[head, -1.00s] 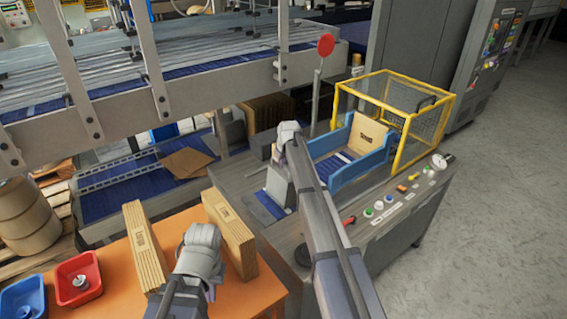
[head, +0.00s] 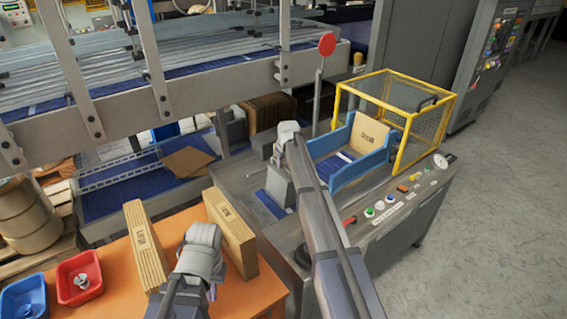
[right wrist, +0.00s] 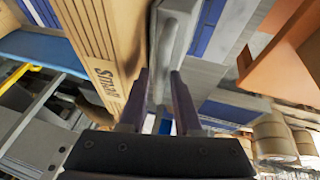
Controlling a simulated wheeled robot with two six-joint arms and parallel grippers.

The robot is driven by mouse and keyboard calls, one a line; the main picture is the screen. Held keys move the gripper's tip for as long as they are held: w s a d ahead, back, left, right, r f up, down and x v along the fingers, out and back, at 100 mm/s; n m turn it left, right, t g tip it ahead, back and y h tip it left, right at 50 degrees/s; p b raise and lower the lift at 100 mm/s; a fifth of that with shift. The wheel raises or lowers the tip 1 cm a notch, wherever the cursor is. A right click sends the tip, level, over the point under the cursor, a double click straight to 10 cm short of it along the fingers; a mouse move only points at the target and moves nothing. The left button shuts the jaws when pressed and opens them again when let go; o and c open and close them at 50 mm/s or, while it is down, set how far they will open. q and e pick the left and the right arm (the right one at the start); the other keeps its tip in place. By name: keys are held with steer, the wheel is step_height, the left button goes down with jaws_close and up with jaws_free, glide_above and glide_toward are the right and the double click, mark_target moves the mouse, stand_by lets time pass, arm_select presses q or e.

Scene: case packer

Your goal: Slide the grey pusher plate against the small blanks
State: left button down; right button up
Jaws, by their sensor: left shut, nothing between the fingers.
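The grey pusher plate (head: 279,186) stands upright on the machine deck, left of the blue-walled tray (head: 362,169). My right gripper (right wrist: 160,74) has its fingers on either side of the plate's grey upright part (right wrist: 172,35) and appears shut on it. My right arm hides part of the plate in the head view. The small brown blanks (head: 368,134) stand in the far part of the tray. In the right wrist view, a printed brown stack (right wrist: 105,35) is left of the fingers. My left gripper (head: 200,240) is over the orange table, its fingers hidden behind the wrist.
Two stacks of brown blanks (head: 145,245) (head: 230,232) stand on the orange table (head: 110,258). A red bin (head: 78,278) and a blue bin (head: 24,298) are at its left. A yellow-framed guard (head: 398,118) encloses the tray's far end; buttons (head: 380,204) line the deck's front.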

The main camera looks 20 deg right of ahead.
steer(key=shift+r, duration=0.1)
steer(key=p+v, duration=0.7)
steer(key=shift+s+r, duration=0.15)
steer(key=shift+r, duration=0.15)
steer(key=shift+a, duration=0.1)
steer(key=s+a+f+g, duration=0.1)
steer(key=s+a, duration=0.6)
steer(key=s, duration=0.4)
steer(key=s+a+f+g, duration=0.1)
steer(key=s+a+g, duration=0.1)
steer(key=s+a, duration=0.7)
steer(key=s+a+g, duration=0.1)
steer(key=s+a, duration=0.1)
steer(key=s, duration=0.9)
steer(key=s+a+g+h, duration=0.1)
steer(key=s+a, duration=0.1)
steer(key=s, duration=1)
steer(key=shift+f+m+b, duration=0.3)
